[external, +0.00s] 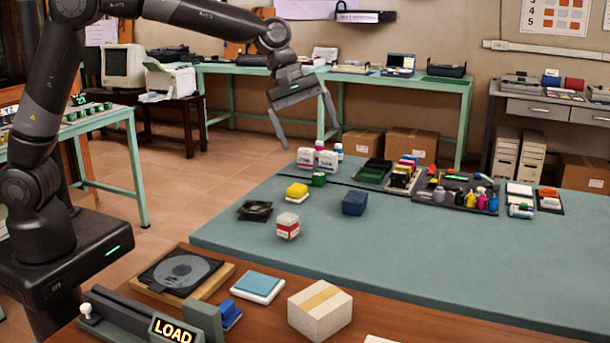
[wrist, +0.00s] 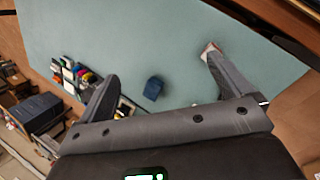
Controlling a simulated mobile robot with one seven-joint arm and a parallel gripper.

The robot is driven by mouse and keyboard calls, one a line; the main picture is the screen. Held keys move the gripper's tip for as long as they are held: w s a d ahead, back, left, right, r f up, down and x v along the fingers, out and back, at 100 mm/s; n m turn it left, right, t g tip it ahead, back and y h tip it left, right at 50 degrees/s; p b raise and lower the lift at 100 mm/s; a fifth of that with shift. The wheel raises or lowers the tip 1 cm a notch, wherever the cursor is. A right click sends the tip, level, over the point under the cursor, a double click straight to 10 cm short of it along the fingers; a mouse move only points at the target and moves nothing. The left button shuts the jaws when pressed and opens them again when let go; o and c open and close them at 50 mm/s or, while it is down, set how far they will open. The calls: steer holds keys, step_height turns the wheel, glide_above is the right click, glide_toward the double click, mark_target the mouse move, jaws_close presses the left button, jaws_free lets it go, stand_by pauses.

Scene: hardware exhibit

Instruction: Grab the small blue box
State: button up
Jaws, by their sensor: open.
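The small blue box (external: 354,202) sits on the teal table mat (external: 450,260), right of the yellow block. In the wrist view the blue box (wrist: 154,88) lies between the two fingers, well beyond them. My gripper (external: 306,144) is open and empty. It hangs high above the mat's back left part, up and to the left of the blue box in the external view. Its spread fingers also show in the wrist view (wrist: 155,75). Nothing hides the blue box.
A cardboard box (external: 320,310) stands in front.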

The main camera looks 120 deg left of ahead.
steer(key=w+a+f+n, duration=0.2)
steer(key=a+f+n, duration=0.4)
steer(key=a, duration=0.6)
steer(key=n, duration=0.5)
glide_toward(355, 196)
steer(key=x, duration=1)
steer(key=shift+w+d+f, duration=0.1)
steer(key=shift+d+f, duration=0.05)
steer(key=shift+f, duration=0.15)
steer(key=shift+c, duration=0.3)
steer(key=c, duration=1)
